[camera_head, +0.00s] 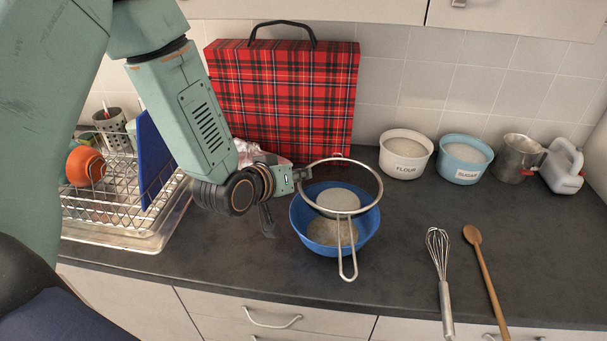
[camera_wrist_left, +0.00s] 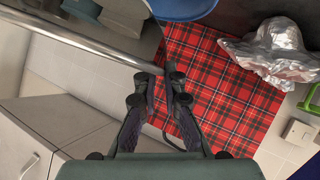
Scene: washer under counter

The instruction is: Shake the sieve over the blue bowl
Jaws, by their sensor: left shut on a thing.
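The sieve (camera_head: 380,188) is a metal ring with a round mesh bottom. It hangs over the blue bowl (camera_head: 369,229), its handle (camera_head: 347,245) pointing to the front of the counter. A pale grey round patch shows inside the ring; I cannot tell if it is mesh or powder. My left gripper (camera_head: 302,174) comes from the left and is shut on the sieve's rim at its left side. In the left wrist view the fingers (camera_wrist_left: 174,84) close on the metal rim (camera_wrist_left: 90,42), and a bit of the blue bowl (camera_wrist_left: 184,7) shows at the top. My right gripper is out of view.
A red tartan case (camera_head: 285,95) stands against the tiled wall behind. Flour (camera_head: 405,170) and sugar (camera_head: 465,175) tubs and a metal jug (camera_head: 515,160) are at right. A whisk (camera_head: 442,275) and wooden spoon (camera_head: 484,270) lie in front. A dish rack (camera_head: 115,210) is at left.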

